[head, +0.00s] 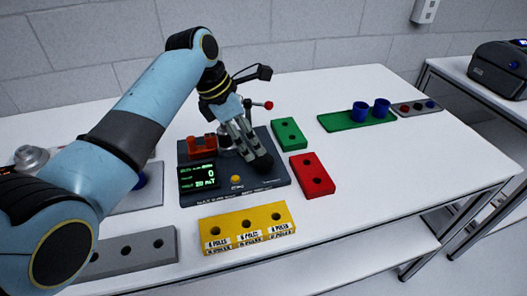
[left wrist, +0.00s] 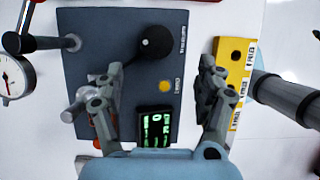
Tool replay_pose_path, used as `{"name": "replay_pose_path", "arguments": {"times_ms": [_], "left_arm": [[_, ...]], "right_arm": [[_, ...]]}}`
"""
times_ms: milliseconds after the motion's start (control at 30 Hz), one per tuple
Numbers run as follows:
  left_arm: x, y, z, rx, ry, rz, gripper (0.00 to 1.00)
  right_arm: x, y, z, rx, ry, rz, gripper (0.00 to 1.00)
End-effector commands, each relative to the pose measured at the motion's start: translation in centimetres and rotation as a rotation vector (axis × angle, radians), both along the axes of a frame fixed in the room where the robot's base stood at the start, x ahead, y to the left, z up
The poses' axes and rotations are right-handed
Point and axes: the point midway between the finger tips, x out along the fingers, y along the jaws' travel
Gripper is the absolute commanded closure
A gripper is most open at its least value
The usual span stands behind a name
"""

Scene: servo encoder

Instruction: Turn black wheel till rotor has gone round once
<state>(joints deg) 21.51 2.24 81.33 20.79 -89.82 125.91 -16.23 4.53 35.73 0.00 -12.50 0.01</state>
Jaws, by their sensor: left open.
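The black wheel (left wrist: 155,43) sits on the dark board (left wrist: 95,20) in the left wrist view, with a small pale spot on top. My left gripper (head: 254,155) is over the board's right half. In the left wrist view its fingers (left wrist: 157,80) are spread and empty, and the wheel lies beyond them, between their lines. A display (head: 198,176) on the board reads 0 on its large line. A metal cylinder (left wrist: 82,98), perhaps the rotor, is partly hidden by the left finger. My right gripper is not in view.
A yellow button (head: 236,180) is on the board. A yellow block (head: 246,225), red block (head: 312,174) and green block (head: 289,133) stand around it. A red-knobbed lever (head: 268,105) rises behind. Blue cups (head: 361,112) stand farther right.

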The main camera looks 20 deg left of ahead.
Motion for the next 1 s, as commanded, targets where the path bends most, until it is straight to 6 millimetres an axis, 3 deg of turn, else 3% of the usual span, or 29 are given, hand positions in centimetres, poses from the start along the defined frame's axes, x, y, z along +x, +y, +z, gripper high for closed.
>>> {"name": "replay_pose_path", "arguments": {"times_ms": [100, 200, 267, 433, 533, 800, 1000], "left_arm": [[0.8, -0.9, -2.4, -0.001, 0.004, -0.001, 0.28], [1.4, -1.5, -4.3, 0.0, 0.004, -0.002, 0.28], [1.6, -1.8, -5.2, 0.0, 0.003, -0.001, 0.28], [2.0, -2.4, -7.0, 0.002, 0.001, -0.002, 0.28], [2.1, -2.5, -7.4, 0.002, 0.0, -0.002, 0.28], [2.1, -2.5, -7.5, 0.003, -0.001, -0.002, 0.29], [2.1, -2.5, -7.5, 0.003, 0.0, -0.001, 0.55]], "right_arm": [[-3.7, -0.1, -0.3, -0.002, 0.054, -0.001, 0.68], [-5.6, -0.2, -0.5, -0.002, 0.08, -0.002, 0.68], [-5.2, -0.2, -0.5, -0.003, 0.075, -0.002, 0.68], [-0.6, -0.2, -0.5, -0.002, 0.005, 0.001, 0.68], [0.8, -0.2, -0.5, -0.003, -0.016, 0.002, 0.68], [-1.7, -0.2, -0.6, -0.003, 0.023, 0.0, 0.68], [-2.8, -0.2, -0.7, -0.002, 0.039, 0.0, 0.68]]}}
